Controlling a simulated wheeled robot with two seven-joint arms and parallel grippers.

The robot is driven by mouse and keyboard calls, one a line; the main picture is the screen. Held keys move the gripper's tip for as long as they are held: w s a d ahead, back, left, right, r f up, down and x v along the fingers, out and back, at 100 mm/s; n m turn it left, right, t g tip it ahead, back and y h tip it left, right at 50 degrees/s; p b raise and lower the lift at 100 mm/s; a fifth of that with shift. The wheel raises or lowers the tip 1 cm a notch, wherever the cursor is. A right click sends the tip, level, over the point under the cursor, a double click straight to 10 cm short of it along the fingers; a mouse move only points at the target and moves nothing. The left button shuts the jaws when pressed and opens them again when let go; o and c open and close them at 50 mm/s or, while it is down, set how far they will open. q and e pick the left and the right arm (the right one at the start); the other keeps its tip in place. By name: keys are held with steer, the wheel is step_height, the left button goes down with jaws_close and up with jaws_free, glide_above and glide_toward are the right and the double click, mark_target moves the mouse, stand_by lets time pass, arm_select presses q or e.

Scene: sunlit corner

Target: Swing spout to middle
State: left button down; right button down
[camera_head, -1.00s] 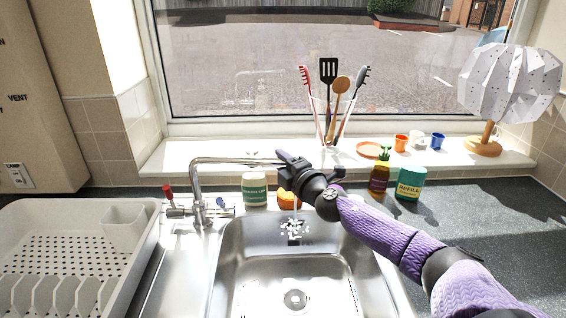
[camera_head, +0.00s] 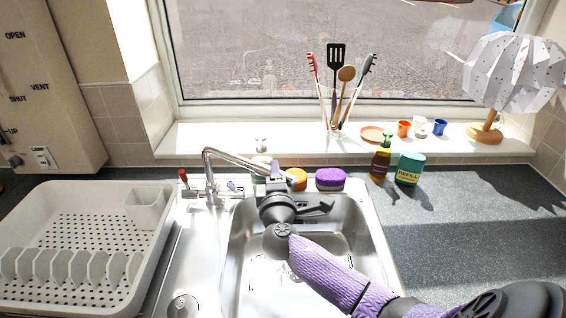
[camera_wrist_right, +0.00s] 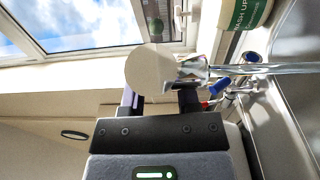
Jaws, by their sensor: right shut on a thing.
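The chrome tap (camera_head: 211,190) stands behind the sink, left of its middle. Its spout (camera_head: 232,158) runs right and toward me over the sink (camera_head: 232,240). My right gripper (camera_head: 268,178) is shut on the outer end of the spout, above the back part of the sink. In the right wrist view, the spout (camera_wrist_right: 285,69) runs in from the right to between my fingers (camera_wrist_right: 160,100), and a pale round shape covers part of them. The spout's tip is hidden in the head view. My left gripper is not in view.
An orange item (camera_head: 297,179) and a purple sponge (camera_head: 330,179) sit behind the sink. A brown bottle (camera_head: 380,162) and a teal refill tub (camera_head: 409,169) stand to the right. The dish rack (camera_head: 90,225) fills the left. The right worktop (camera_head: 470,225) is mostly clear.

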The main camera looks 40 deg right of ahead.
steer(key=shift+s+a+m+g+h, duration=0.2)
steer(key=shift+a+m+g+h, duration=0.15)
steer(key=shift+a, duration=0.25)
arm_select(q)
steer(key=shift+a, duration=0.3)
arm_select(e)
steer(key=shift+c, duration=1.7)
jaws_free()
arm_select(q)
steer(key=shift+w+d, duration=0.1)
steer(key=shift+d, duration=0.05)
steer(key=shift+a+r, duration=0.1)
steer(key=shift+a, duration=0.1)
arm_select(e)
steer(key=v, duration=1)
